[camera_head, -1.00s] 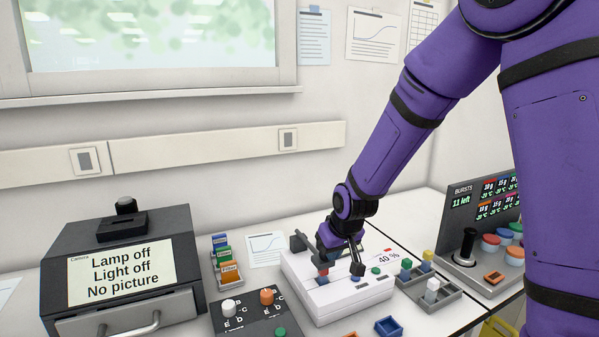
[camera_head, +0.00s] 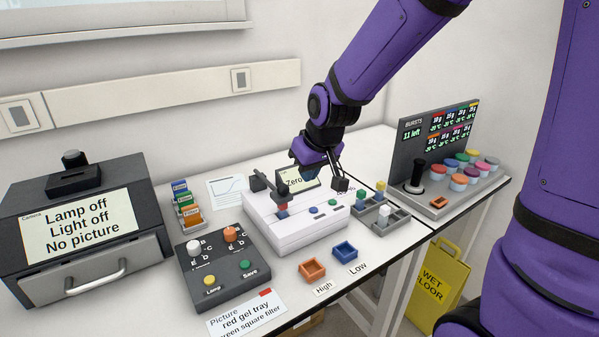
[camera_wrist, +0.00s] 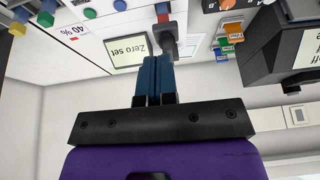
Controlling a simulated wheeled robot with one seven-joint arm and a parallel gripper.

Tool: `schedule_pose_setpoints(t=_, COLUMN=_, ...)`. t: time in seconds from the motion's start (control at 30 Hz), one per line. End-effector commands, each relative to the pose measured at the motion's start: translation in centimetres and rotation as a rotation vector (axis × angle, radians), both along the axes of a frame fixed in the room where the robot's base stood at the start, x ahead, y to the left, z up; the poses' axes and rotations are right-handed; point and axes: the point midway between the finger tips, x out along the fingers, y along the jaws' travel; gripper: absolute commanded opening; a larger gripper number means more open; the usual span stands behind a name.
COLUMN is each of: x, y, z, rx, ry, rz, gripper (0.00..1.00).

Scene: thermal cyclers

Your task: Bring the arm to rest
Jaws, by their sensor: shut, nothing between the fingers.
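My gripper (camera_head: 304,174) is above the back of the white instrument (camera_head: 290,238). Its two blue fingers are shut together and empty, as the wrist view also shows (camera_wrist: 154,60). My purple arm reaches down to it from the upper right, still stretched out over the bench. In the wrist view, the fingertips appear close to the instrument's dark lever (camera_wrist: 168,42); I cannot tell whether they touch it. The instrument's display (camera_wrist: 128,52) reads "Zero set"; in the head view my gripper hides part of it.
A camera box (camera_head: 82,232) stands at left, with a knob panel (camera_head: 213,272) beside it. Small orange (camera_head: 313,270) and blue (camera_head: 345,251) trays lie in front. A grey rack (camera_head: 376,214) and the BURSTS console (camera_head: 440,195) are at right. A yellow floor sign (camera_head: 440,272) stands below.

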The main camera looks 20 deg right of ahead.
Motion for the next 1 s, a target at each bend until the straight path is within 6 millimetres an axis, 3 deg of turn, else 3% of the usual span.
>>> schedule_pose_setpoints(t=0.43, x=-1.7, y=-0.4, z=1.0, rx=0.000, ry=-0.001, rz=-0.001, gripper=0.00)
schedule_pose_setpoints(t=0.57, x=-2.7, y=-0.8, z=2.4, rx=-0.004, ry=-0.008, rz=-0.011, gripper=0.00)
schedule_pose_setpoints(t=0.77, x=-6.7, y=-2.2, z=6.5, rx=-0.013, ry=-0.025, rz=-0.049, gripper=0.00)
schedule_pose_setpoints(t=1.0, x=-12.8, y=-3.9, z=10.6, rx=-0.017, ry=-0.041, rz=-0.107, gripper=0.00)
